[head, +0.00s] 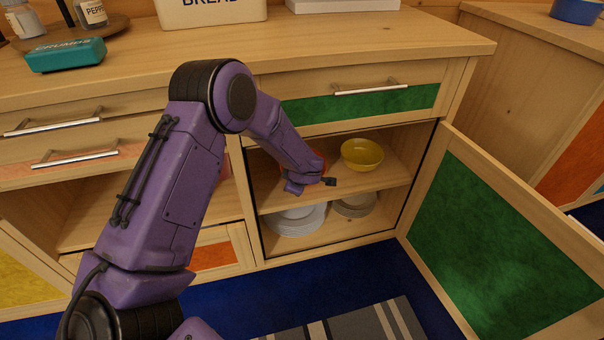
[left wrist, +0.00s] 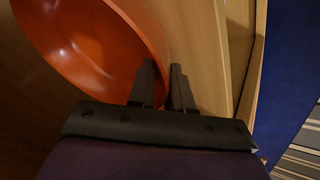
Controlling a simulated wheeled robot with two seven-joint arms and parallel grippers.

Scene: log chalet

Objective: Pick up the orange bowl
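The orange bowl (left wrist: 95,45) fills the upper left of the left wrist view. In the head view only a sliver of orange (head: 321,161) shows, as my left wrist hides the rest. It is at the upper level of the open cabinet. My left gripper (left wrist: 162,80) has its fingers close together at the bowl's rim, one on the inner side and one on the outer side, with the wall between them. In the head view a dark fingertip (head: 329,182) shows. My right gripper is in neither view.
A yellow bowl (head: 362,154) stands on the cabinet shelf to the right. Stacked plates (head: 296,221) are below. The green-panelled door (head: 490,235) is swung open at the right. A closed drawer (head: 365,103) lies above the opening.

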